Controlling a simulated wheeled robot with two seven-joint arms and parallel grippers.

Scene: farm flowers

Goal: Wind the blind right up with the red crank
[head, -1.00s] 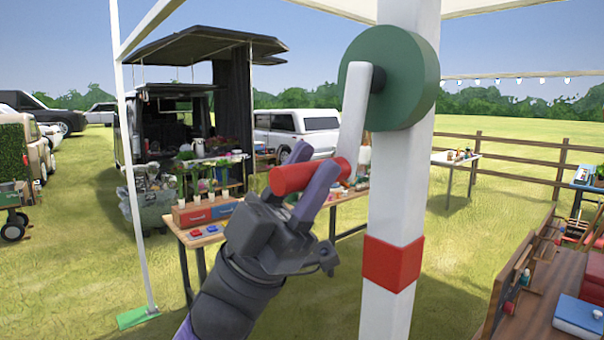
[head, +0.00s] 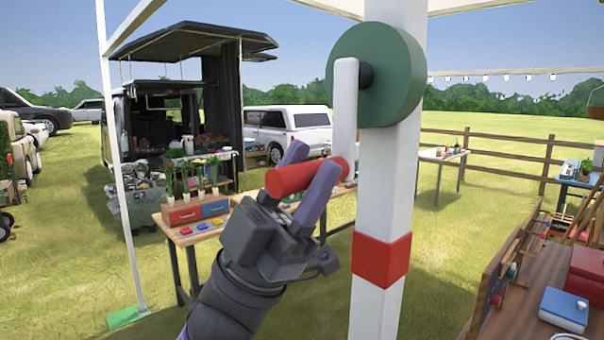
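The crank is mounted on a white post (head: 386,205). It has a green round drum (head: 395,75), a white crank arm (head: 344,105) hanging almost straight down, and a red handle (head: 295,178) sticking out to the left at its lower end. My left gripper (head: 308,175) has its two purple fingers on either side of the red handle, one behind it and one in front, and looks shut on it. The blind cannot be made out in this view. My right gripper is out of view.
A red band (head: 381,259) wraps the post below the crank. A table with drawers and potted plants (head: 200,190) stands behind my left arm. A wooden bench (head: 520,315) with a blue box (head: 565,308) is at lower right. Grass lies open between.

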